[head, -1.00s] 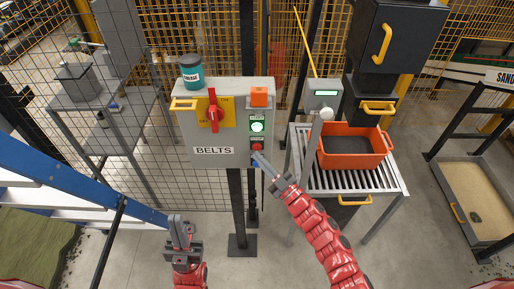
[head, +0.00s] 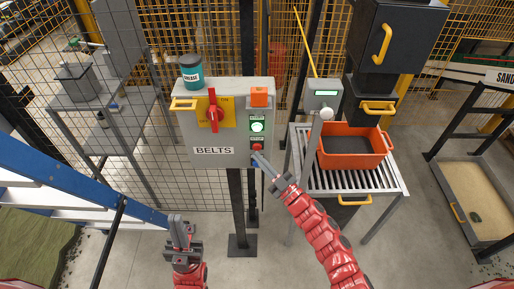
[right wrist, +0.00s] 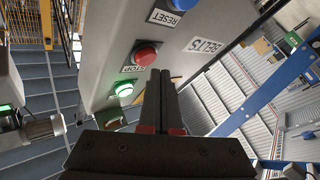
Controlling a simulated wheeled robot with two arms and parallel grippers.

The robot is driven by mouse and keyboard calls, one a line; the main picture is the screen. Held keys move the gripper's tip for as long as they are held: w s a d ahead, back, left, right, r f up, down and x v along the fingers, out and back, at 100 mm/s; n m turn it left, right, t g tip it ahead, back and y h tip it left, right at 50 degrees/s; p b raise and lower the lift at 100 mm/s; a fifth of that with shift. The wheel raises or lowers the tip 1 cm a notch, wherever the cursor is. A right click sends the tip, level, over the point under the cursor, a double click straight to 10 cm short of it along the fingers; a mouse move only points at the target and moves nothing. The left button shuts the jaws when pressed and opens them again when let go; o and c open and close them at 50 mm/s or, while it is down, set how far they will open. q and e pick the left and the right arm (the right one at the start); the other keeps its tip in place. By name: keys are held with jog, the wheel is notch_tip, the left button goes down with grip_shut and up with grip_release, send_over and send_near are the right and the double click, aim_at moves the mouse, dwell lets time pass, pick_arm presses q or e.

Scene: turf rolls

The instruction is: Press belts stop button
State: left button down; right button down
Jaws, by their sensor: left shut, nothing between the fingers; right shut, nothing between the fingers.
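The grey BELTS control box (head: 182,140) stands on a post in the middle of the head view. Its red STOP button (head: 257,147) sits below a lit green button (head: 257,127). In the right wrist view the STOP button (right wrist: 146,54) shows between the lit green button (right wrist: 123,90) and the blue RESET button (right wrist: 183,4). My right gripper (head: 258,156) is shut and empty, its tips close to the STOP button; I cannot tell if they touch. Its fingers also show in the right wrist view (right wrist: 161,75). My left gripper (head: 177,222) is shut and empty, low and left of the box.
A red rotary switch (head: 213,114) and an orange block (head: 260,96) are on the box, with a grease can (head: 191,73) on top. An orange crate (head: 328,159) sits on a roller stand to the right. Blue stairs (head: 60,180) are at left.

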jog(key=shift+w, duration=0.2)
jog(key=shift+w, duration=0.25)
jog(key=shift+w+b, duration=0.3)
jog(key=shift+w, duration=0.1)
dwell(0.8)
dwell(0.4)
jog(key=shift+s, duration=0.85)
jog(key=s, duration=0.5)
dwell(0.7)
